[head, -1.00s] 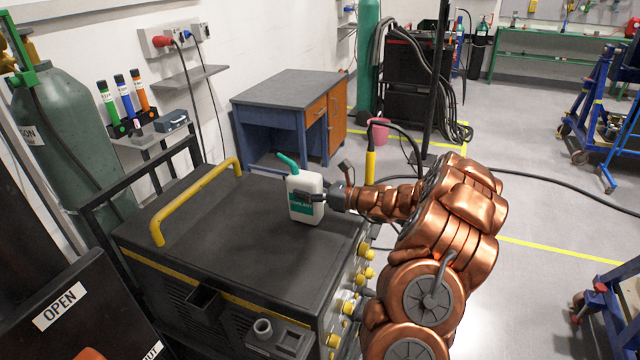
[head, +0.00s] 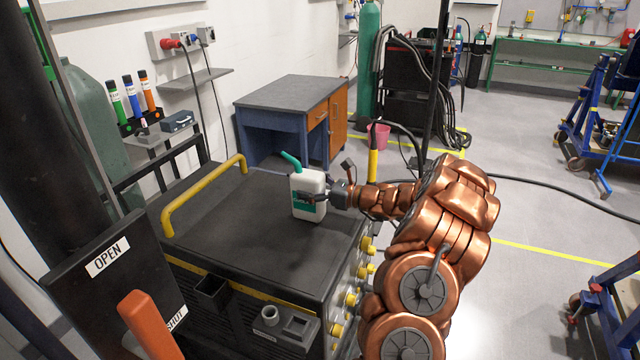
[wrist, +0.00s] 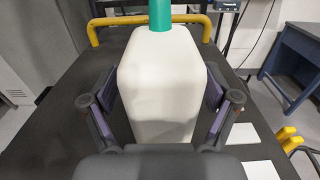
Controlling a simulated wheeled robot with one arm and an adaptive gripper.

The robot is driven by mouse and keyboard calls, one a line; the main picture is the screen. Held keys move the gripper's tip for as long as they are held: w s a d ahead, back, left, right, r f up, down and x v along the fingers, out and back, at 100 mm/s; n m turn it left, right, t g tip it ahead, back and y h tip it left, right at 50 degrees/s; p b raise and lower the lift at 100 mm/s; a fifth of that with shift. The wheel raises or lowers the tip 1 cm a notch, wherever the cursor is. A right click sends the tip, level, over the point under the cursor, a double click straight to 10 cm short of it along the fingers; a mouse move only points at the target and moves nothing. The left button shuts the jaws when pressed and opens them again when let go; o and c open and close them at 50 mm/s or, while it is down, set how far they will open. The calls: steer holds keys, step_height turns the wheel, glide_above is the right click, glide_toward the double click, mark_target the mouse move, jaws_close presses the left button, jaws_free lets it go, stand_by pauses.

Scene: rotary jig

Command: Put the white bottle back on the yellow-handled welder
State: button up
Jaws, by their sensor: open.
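The white bottle (head: 308,181) with a green spout and green label stands upright on the black top of the yellow-handled welder (head: 240,225). It is near the right edge of that top. The welder's yellow handle (head: 205,190) runs along the far left side. My gripper (head: 318,198) is at the bottle, coming from the right. In the wrist view, my gripper (wrist: 164,110) is open, with one finger on each side of the white bottle (wrist: 160,80). Narrow gaps seem to show beside the bottle, but I cannot tell whether a finger touches it.
A black panel marked OPEN and SHUT (head: 80,285) with an orange lever (head: 150,325) stands at the front left. A blue desk (head: 275,135) is behind the welder. Yellow knobs (head: 366,243) line the welder's right side.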

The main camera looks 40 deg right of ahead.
steer(key=shift+w, duration=0.1)
steer(key=shift+r, duration=0.2)
steer(key=shift+d+r, duration=0.15)
steer(key=shift+d, duration=0.05)
steer(key=b+v, duration=0.2)
steer(key=v, duration=1)
steer(key=shift+w+d+b, duration=0.2)
steer(key=shift+d+b, duration=0.05)
steer(key=shift+b, duration=0.15)
steer(key=shift+s+a, duration=0.1)
steer(key=shift+a, duration=0.05)
